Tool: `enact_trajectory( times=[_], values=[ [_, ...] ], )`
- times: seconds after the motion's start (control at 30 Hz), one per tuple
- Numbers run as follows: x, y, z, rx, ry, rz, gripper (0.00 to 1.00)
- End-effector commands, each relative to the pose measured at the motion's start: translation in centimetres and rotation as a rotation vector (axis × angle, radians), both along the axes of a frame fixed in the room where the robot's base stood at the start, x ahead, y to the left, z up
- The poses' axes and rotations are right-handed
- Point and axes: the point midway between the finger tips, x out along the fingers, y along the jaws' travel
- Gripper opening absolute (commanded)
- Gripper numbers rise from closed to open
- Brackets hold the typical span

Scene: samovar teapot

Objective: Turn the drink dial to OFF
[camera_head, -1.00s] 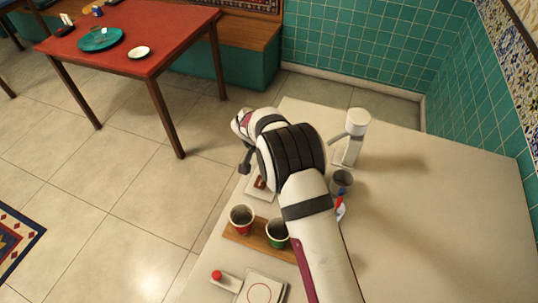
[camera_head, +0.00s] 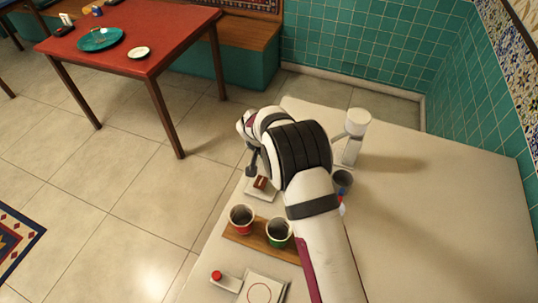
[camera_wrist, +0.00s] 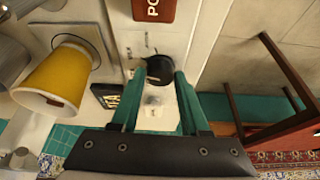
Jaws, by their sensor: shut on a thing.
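In the wrist view, my gripper (camera_wrist: 160,80) has two teal fingers reaching toward a round black knob (camera_wrist: 160,66) on a pale panel. The fingertips close on the knob's sides, so it looks like the dial in their grip. A red-brown block with white letters (camera_wrist: 154,10) is beyond the knob. The dial's pointer and any OFF mark cannot be read. In the head view, my wrist hides the fingertips and the dial.
A yellow cup (camera_wrist: 58,82) is left in the wrist view. In the head view, a red cup (camera_head: 241,219) and a green cup (camera_head: 279,234) stand on a wooden board (camera_head: 257,237). A white dispenser (camera_head: 354,130) and grey cup (camera_head: 342,181) stand behind my arm. The counter's right is clear.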

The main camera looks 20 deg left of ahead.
Motion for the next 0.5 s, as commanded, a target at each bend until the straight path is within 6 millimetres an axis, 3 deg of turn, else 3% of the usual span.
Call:
enact_trajectory(
  times=[0.5],
  values=[
    [-0.02,-0.29,-0.05,0.001,0.002,0.422,0.00]
  ],
)
